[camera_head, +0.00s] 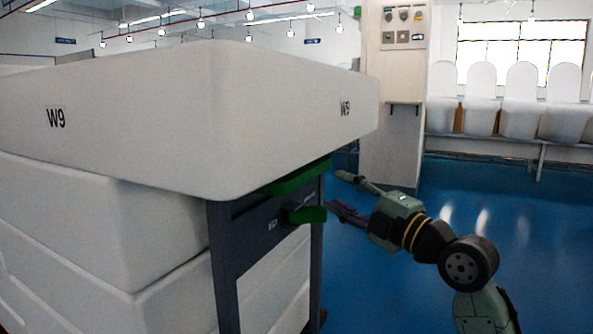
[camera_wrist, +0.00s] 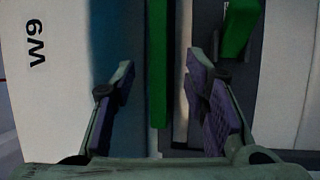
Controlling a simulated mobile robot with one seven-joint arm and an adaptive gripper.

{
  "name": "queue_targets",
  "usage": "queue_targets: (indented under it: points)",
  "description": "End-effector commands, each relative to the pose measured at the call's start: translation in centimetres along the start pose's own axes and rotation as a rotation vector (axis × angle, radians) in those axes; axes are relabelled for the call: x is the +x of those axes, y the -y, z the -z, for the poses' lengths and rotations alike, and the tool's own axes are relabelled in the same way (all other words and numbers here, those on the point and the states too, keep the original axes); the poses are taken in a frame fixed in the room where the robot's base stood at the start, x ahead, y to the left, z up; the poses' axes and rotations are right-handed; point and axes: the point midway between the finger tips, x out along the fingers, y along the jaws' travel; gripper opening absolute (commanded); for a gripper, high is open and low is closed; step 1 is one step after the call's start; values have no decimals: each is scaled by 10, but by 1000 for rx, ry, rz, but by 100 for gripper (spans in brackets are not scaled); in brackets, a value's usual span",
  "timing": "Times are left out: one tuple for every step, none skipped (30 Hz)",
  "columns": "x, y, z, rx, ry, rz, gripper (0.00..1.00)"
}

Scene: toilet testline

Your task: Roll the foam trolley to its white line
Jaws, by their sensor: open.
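The foam trolley fills the left of the head view, with a dark grey end frame (camera_head: 262,235) and large white foam blocks (camera_head: 190,110), the top one marked W9. A green bar (camera_head: 297,177) runs along the frame's top, and a smaller green piece (camera_head: 306,215) sits below it. My gripper (camera_head: 339,192) is open and empty, just right of the frame. The smaller green piece (camera_wrist: 238,28) is beyond the right finger. No white line shows.
Open blue floor (camera_head: 400,290) lies right of the trolley. A white cabinet with a control panel (camera_head: 404,27) stands behind my gripper. A bench (camera_head: 520,140) with several white toilets runs along the back right wall.

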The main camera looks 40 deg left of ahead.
Motion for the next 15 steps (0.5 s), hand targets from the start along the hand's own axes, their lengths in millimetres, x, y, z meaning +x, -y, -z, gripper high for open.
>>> queue_targets:
  points:
    - [2,0,0,-1,0,1,41]
    - [4,0,0,-1,-1,1,41]
    - [8,0,0,-1,-1,1,41]
    - [11,0,0,-1,-1,1,41]
    - [15,0,1,-1,-2,1,41]
    - [22,0,1,0,-2,2,41]
    - [27,0,1,-1,-2,2,41]
    - [33,-1,1,-1,-3,1,41]
    - [41,0,1,0,-2,2,41]
    - [47,0,1,1,-2,2,41]
    - [53,-1,1,0,-3,1,41]
    - [61,0,1,-1,-2,2,41]
    - [67,0,0,0,-1,2,41]
    - [72,0,1,0,-2,1,41]
    - [79,0,1,0,-2,1,41]
